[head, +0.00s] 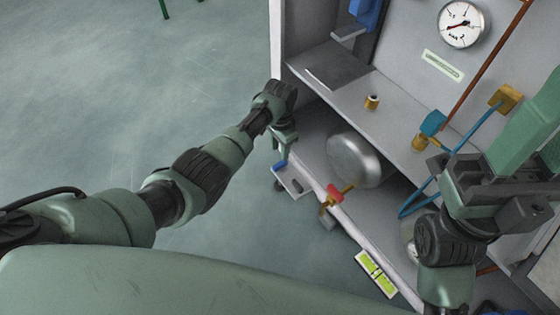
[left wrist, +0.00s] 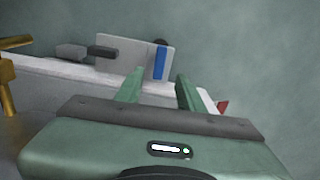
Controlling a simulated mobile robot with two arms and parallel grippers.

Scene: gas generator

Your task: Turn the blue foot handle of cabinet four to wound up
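The blue foot handle (head: 280,165) is a small blue piece on a pale plate (head: 297,180) at the cabinet's lower front left corner. In the left wrist view the blue handle (left wrist: 160,62) is an upright bar on the grey plate (left wrist: 113,58), beyond my fingertips. My left gripper (head: 283,139) is just above the handle in the head view, apart from it. In the left wrist view its two green fingers (left wrist: 156,80) are spread with nothing between them. My right gripper (head: 530,140) is by the cabinet's right side; its finger gap is hidden.
The open cabinet has a shelf (head: 340,68), a metal cylinder (head: 355,160) and a red-handled brass valve (head: 334,194) near the handle. A gauge (head: 461,24) and a blue pipe (head: 418,204) are at right. Open floor (head: 130,90) lies left of the cabinet.

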